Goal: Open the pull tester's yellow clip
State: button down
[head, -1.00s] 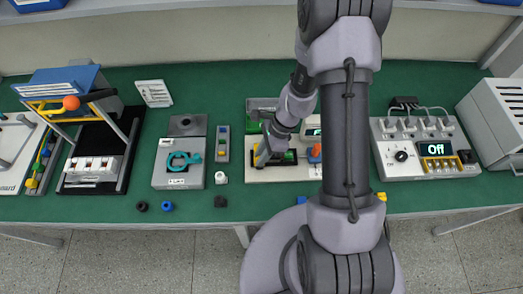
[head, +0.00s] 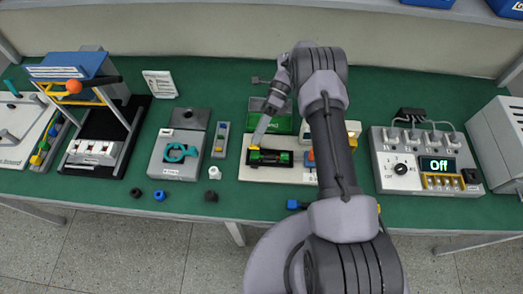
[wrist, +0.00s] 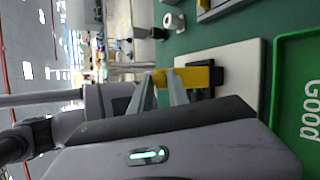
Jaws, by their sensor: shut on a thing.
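The pull tester (head: 270,158) is a black and green device on a pale baseplate in the middle of the bench. Its yellow clip (wrist: 200,76) shows in the wrist view at my fingertips, in front of a dark block on the pale plate. My gripper (wrist: 164,76) is shut on the clip, with the two fingers partly covering its near end. In the head view my gripper (head: 257,140) reaches down to the tester's left end. The clip is too small and covered there to make out clearly.
A green tray marked "Good" (wrist: 286,100) lies beside the tester's plate. A white spool-like part (head: 214,172) stands left of it. A grey station with a teal part (head: 180,153) is further left.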

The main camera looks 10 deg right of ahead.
jog(key=shift+w+d+f+g+y+b, duration=0.15)
jog(key=shift+w+g+y+b, duration=0.15)
jog(key=shift+w+g+b, duration=0.65)
jog(key=shift+s+r+m+t+b, duration=0.15)
jog(key=shift+r+m+t+b, duration=0.15)
jog(key=shift+b, duration=0.4)
jog(key=c, duration=1.3)
grip_release()
jog(key=shift+r, duration=0.4)
jog(key=s+r+p, duration=0.1)
jog(key=s, duration=0.4)
jog(key=s+r+p, duration=0.1)
jog(key=s+p, duration=0.1)
jog(key=s, duration=0.3)
jog(key=s+d+r+p, duration=0.1)
jog(key=s+r, duration=0.1)
jog(key=s, duration=0.4)
jog(key=shift+r, duration=0.1)
